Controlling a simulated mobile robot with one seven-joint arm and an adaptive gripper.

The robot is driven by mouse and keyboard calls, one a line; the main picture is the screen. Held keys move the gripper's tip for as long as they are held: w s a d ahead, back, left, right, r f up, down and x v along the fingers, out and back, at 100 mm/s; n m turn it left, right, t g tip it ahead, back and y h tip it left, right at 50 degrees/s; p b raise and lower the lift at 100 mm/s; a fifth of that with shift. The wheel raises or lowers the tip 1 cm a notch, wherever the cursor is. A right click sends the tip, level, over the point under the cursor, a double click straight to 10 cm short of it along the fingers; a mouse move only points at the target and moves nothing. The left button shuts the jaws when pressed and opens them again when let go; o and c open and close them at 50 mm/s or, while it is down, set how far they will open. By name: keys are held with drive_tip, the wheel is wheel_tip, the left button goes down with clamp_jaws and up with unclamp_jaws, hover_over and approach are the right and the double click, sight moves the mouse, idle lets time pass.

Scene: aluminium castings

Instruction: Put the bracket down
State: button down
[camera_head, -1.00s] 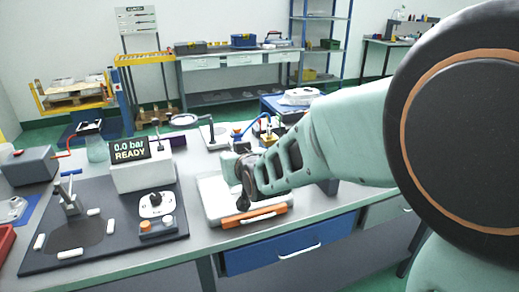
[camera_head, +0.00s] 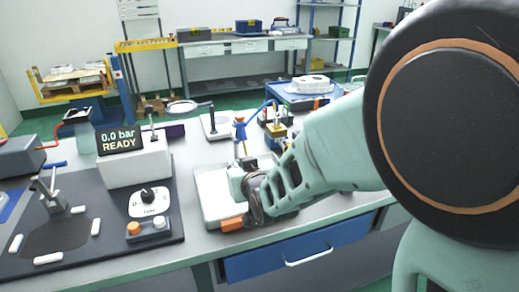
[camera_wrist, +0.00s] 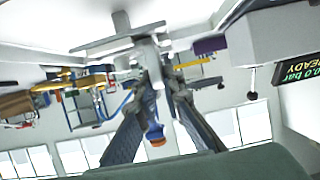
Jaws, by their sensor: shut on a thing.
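The bracket (camera_wrist: 112,42) is a light grey metal piece with a flat plate and a short round post, in the wrist view. My gripper (camera_wrist: 156,52) is shut on it, its two dark fingers closing in from below in that view. The wrist picture is roughly upside down, with the pale work surface along its top. In the head view, my gripper (camera_head: 243,178) is over the white tray-like plate (camera_head: 212,203) on the bench. My wrist hides the bracket there. I cannot tell whether the bracket touches a surface.
An orange piece (camera_head: 232,224) is at the plate's front edge. A white box with a READY display (camera_head: 122,143) and a dark mat (camera_head: 110,255) lie left. A blue-and-orange nozzle tool (camera_head: 240,132) stands behind my gripper. Bare bench shows in front of the plate.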

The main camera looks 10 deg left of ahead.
drive_tip(key=shift+r, duration=0.1)
drive_tip(key=shift+f, duration=0.2)
drive_tip(key=c, duration=2)
unclamp_jaws()
drive_tip(key=shift+c, duration=0.2)
drive_tip(key=shift+r, duration=0.1)
